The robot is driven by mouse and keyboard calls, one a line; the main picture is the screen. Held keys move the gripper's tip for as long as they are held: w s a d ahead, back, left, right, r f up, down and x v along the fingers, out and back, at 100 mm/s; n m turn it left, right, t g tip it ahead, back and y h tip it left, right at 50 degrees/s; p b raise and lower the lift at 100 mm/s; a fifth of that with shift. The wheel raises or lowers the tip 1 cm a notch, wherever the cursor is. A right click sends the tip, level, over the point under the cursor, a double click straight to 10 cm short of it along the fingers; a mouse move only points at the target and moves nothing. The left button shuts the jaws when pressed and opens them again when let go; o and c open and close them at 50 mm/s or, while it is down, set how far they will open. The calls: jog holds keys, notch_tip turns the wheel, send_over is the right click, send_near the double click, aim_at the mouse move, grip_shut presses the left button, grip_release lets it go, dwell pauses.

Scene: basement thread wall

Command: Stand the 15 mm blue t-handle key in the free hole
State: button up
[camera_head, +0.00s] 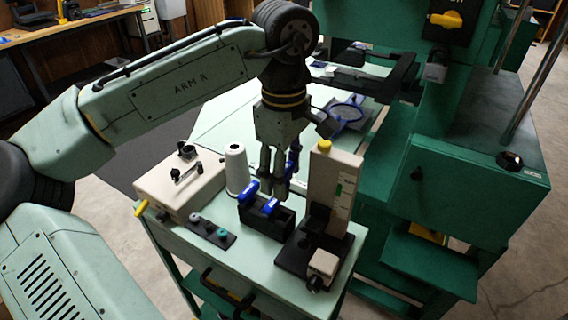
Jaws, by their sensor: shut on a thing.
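A black block (262,222) stands on the pale green bench top. Blue t-handles show at it, one at its left end (249,187) and one near its middle (270,206). My gripper (276,190) points down just above the block. Its fingers are shut on a blue t-handle key, but they hide much of the grip. A further blue piece (294,156) shows beside the fingers on the right; I cannot tell whether it belongs to the held key. The free hole and the key sizes cannot be made out.
A white thread cone (236,168) stands close left of the block. A tall beige gauge (335,185) on a black base stands close right. Green machinery (470,190) fills the right.

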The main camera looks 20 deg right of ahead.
jog(key=shift+f+b, duration=2.3)
jog(key=shift+f, duration=0.05)
jog(key=shift+f+b, duration=0.5)
jog(key=shift+f, duration=0.6)
jog(key=shift+f, duration=0.25)
jog(key=shift+f, duration=0.6)
jog(key=o, duration=1.5)
